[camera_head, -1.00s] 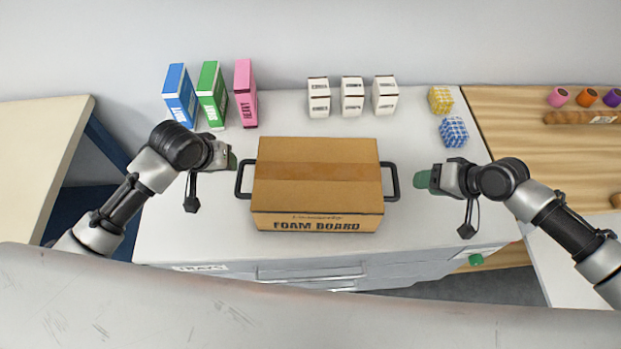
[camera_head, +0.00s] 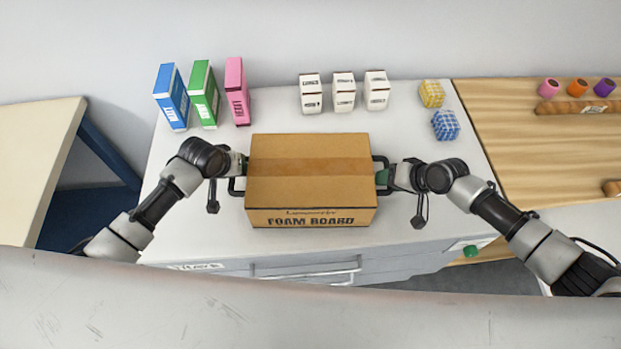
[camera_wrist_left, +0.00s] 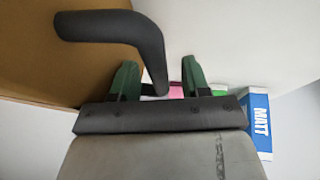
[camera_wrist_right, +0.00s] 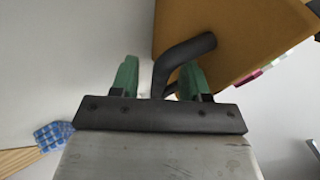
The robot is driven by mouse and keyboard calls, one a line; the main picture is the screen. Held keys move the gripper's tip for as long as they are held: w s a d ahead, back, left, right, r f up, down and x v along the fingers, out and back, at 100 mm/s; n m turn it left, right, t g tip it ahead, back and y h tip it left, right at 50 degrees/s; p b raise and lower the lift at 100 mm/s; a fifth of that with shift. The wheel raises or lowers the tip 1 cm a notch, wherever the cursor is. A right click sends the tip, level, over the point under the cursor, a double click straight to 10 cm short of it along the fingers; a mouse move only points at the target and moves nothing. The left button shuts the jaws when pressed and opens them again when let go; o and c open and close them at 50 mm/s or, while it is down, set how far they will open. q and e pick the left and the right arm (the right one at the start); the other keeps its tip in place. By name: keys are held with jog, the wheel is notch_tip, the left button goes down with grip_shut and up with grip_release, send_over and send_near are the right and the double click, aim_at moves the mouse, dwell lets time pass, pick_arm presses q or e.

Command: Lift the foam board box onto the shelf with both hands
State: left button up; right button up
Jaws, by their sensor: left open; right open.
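The foam board box (camera_head: 311,186) is a brown carton with a tape strip and black side handles, standing on the white cabinet top. My left gripper (camera_head: 240,166) is at its left handle. In the left wrist view the green fingers (camera_wrist_left: 157,80) are open, with the black left handle (camera_wrist_left: 120,28) reaching between them. My right gripper (camera_head: 388,176) is at the right handle. In the right wrist view its green fingers (camera_wrist_right: 160,78) are open on either side of the black right handle (camera_wrist_right: 178,60). Neither gripper is closed on a handle. No shelf is clearly visible.
Blue (camera_head: 171,97), green (camera_head: 204,94) and pink (camera_head: 237,91) boxes stand at the back left. Several small white boxes (camera_head: 343,92) stand behind the carton. Yellow (camera_head: 432,94) and blue (camera_head: 445,125) checked blocks lie at the back right, beside a wooden surface (camera_head: 520,150).

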pick_arm(q)
jog(key=shift+f, duration=0.15)
pick_arm(e)
jog(key=shift+a+f, duration=0.1)
jog(key=shift+f, duration=0.05)
pick_arm(q)
jog(key=shift+d, duration=0.1)
grip_shut()
pick_arm(e)
grip_shut()
dwell(0.9)
